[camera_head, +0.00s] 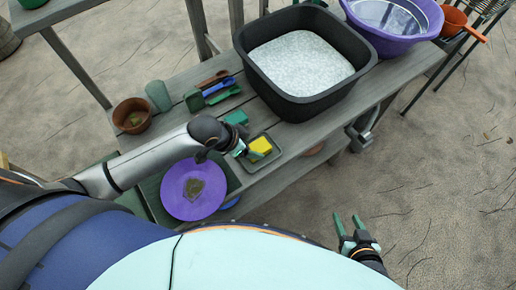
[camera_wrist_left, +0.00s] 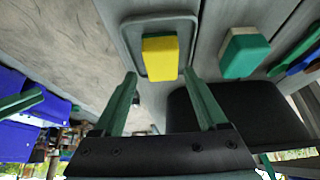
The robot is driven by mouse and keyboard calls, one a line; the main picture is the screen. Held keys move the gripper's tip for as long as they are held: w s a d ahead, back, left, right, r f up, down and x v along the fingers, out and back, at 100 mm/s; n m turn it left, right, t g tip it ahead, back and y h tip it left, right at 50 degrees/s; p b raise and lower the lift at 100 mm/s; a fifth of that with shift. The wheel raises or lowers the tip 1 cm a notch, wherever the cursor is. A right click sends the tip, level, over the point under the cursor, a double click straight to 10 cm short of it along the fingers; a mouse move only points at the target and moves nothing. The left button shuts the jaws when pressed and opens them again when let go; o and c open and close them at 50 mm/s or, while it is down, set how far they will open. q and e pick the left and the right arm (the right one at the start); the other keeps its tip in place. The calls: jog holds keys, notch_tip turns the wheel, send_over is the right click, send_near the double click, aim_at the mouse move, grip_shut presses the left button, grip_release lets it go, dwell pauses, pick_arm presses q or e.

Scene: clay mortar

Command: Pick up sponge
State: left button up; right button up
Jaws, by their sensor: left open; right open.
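A yellow sponge-like block (camera_head: 260,146) lies in a small grey tray (camera_head: 273,158) at the bench's near edge; the left wrist view shows the block (camera_wrist_left: 160,57) in the tray (camera_wrist_left: 185,25). A green and cream sponge-like block (camera_wrist_left: 243,52) lies to the tray's right in that view and shows green (camera_head: 236,118) behind my left gripper in the head view. My left gripper (camera_wrist_left: 160,76) is open and empty, its fingers apart on either side of the yellow block's near end in that view; contact cannot be told. My right gripper (camera_head: 347,222) is open and empty, off the bench.
A black tub (camera_head: 270,88) with pale granular fill stands right on the bench. A purple plate (camera_head: 193,190) is near my left arm. A purple basin (camera_head: 395,42) stands far right.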

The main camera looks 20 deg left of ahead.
aim_at(258, 147)
pick_arm(q)
jog(key=shift+x, duration=2.65)
jog(key=shift+w, duration=0.1)
jog(key=shift+r, duration=0.1)
jog(key=c, duration=1.1)
jog(key=shift+r, duration=0.1)
